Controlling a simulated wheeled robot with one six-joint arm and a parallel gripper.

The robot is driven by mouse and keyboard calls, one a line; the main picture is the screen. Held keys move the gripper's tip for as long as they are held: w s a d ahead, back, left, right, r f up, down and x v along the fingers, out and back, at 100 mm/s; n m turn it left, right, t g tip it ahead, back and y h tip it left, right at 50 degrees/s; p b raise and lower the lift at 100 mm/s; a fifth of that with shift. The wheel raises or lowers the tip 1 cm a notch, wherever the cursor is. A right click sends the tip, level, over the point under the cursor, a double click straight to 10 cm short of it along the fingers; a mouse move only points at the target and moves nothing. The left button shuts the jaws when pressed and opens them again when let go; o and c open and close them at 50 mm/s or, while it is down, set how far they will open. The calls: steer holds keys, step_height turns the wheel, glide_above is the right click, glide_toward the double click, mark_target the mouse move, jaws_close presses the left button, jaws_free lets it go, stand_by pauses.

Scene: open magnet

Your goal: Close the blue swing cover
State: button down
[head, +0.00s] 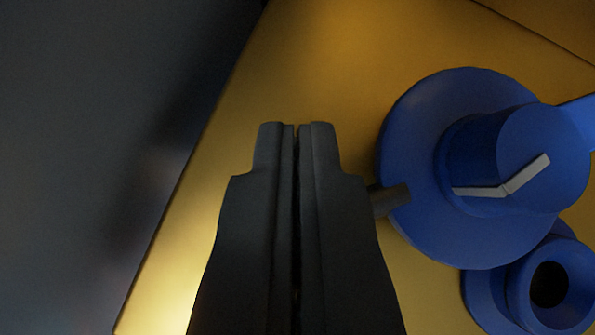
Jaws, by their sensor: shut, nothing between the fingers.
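The blue swing cover (418,135) is a round disc with a thick raised hub, on the right of the head view. A bent pale strip (503,187) marks the hub's face. A short dark peg (391,200) shows at the disc's left edge, partly hidden behind my gripper. My gripper (297,127) is in the middle of the view, pointing up the picture, with its fingers pressed together and nothing between them. It is just left of the disc. I cannot tell whether it touches the peg.
A yellow surface (330,60) lies behind the blue parts. A blue ring-shaped fitting with a dark hole (549,285) is below the disc at lower right. A blue arm (579,110) runs off the right edge. A dark grey area (90,120) fills the left.

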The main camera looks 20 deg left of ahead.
steer(key=shift+s+d, duration=0.7)
steer(key=shift+s, duration=0.15)
steer(key=shift+s+d+n+g+y, duration=0.3)
steer(key=shift+s+d+n+y, duration=0.3)
steer(key=shift+s+d+n, duration=0.35)
steer(key=shift+s+d, duration=0.45)
steer(key=shift+d, duration=0.35)
steer(key=shift+s+d+n+g+y, duration=0.15)
steer(key=shift+s+d+n+y, duration=0.15)
steer(key=shift+d, duration=0.2)
steer(key=shift+s+d+n+g+y, duration=0.15)
steer(key=shift+s+d+n+y, duration=0.05)
steer(key=shift+d+n, duration=0.2)
steer(key=shift+s+d, duration=0.25)
steer(key=shift+d, duration=0.65)
steer(key=shift+s+d, duration=0.2)
steer(key=shift+d, duration=0.7)
steer(key=shift+f, duration=0.1)
